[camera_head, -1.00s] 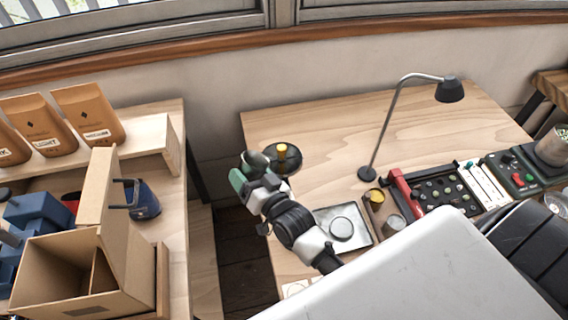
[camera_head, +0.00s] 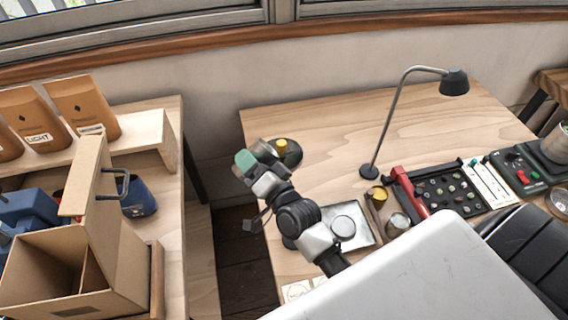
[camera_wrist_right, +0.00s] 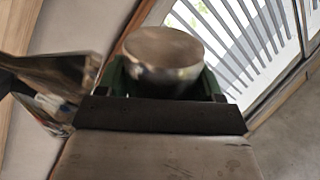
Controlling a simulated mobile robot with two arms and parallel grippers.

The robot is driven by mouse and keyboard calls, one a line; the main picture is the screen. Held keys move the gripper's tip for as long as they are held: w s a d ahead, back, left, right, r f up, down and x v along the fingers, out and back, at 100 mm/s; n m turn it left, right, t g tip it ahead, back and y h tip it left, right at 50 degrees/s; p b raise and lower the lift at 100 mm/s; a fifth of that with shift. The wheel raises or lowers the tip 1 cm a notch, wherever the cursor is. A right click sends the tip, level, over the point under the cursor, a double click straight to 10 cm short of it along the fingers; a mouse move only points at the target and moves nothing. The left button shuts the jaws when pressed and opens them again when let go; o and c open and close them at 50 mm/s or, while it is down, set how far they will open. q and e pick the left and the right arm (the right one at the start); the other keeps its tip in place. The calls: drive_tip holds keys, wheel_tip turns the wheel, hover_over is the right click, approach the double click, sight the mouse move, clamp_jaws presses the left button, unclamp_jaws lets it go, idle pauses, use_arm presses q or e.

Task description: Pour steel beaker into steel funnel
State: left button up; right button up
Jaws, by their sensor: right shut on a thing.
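My right gripper (camera_head: 248,168) is over the left end of the wooden table. It is shut on a steel beaker (camera_wrist_right: 162,62), which shows in the right wrist view between the green fingers as a round metal vessel. In the head view the beaker (camera_head: 265,151) is small and partly hidden by the gripper. I cannot tell how far it is tilted. A blurred dark metal shape (camera_wrist_right: 55,75) at the left of the wrist view may be the steel funnel, but I cannot tell. I cannot pick out the funnel surely in the head view. My left gripper is not in view.
A metal tray (camera_head: 362,238) with a round dish, a lamp (camera_head: 455,83) and a black sample tray (camera_head: 447,191) stand farther right. A cardboard box (camera_head: 127,262) is on the left bench. The table's back is clear.

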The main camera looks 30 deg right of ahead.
sight(268, 154)
drive_tip(key=shift+r+m, duration=0.3)
drive_tip(key=shift+d+r+m+h, duration=0.1)
drive_tip(key=shift+r+m+h, duration=0.35)
drive_tip(key=shift+m, duration=0.85)
drive_tip(key=shift+r, duration=0.25)
drive_tip(key=shift+d+r+m, duration=0.4)
drive_tip(key=shift+d+m, duration=0.3)
drive_tip(key=shift+m, duration=0.5)
drive_tip(key=shift+w+d+r+m+t+h+p, duration=0.15)
drive_tip(key=shift+r+m+p, duration=0.15)
drive_tip(key=shift+m, duration=0.35)
drive_tip(key=shift+s+d+r+m+t+h+p, duration=0.1)
drive_tip(key=shift+d+r+m+p, duration=0.1)
drive_tip(key=shift+m+p, duration=0.35)
drive_tip(key=shift+w+d+r+m+t+h+p, duration=0.1)
drive_tip(key=shift+r+m+p, duration=0.15)
drive_tip(key=shift+m, duration=0.45)
drive_tip(key=shift+d+r+m+p, duration=0.3)
drive_tip(key=shift+m+p, duration=0.2)
drive_tip(key=shift+m, duration=0.3)
drive_tip(key=shift+d+r+m+p, duration=0.25)
drive_tip(key=shift+m+p, duration=0.25)
drive_tip(key=shift+m, duration=0.3)
idle(1.5)
